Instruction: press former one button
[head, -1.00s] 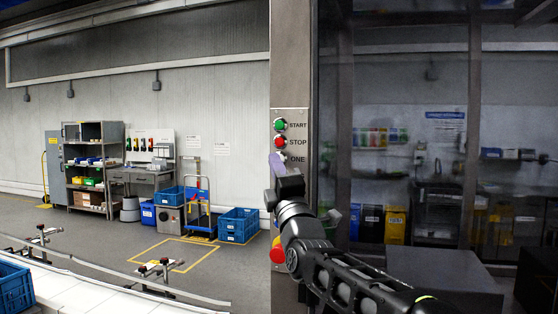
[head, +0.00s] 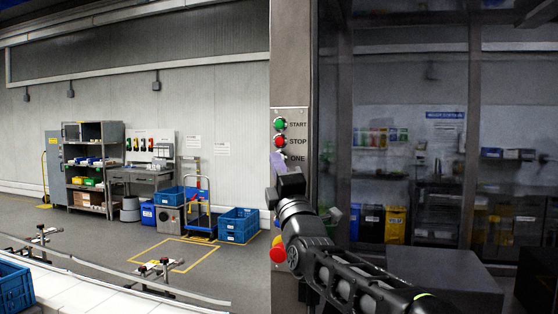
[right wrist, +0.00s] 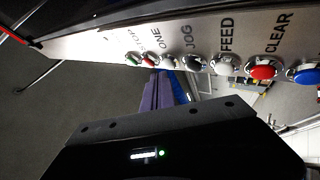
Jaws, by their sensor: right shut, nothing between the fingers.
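The control panel (head: 290,118) stands on a grey post in the head view. It has a green START button (head: 280,124), a red STOP button (head: 280,141) and the ONE label (head: 298,158) below them. My right gripper (head: 277,158) is shut and empty, its purple fingers at the ONE button, which they mostly hide in the head view. In the right wrist view the purple fingers (right wrist: 166,84) point up to the ONE button (right wrist: 168,62). I cannot tell whether they touch it. My left gripper is not in view.
The wrist view shows the JOG button (right wrist: 194,62), the FEED button (right wrist: 227,65), the red CLEAR button (right wrist: 262,69) and a blue button (right wrist: 304,75) in the same row. A red emergency knob (head: 278,254) sits lower on the post. A dark glass enclosure (head: 410,150) is at the right.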

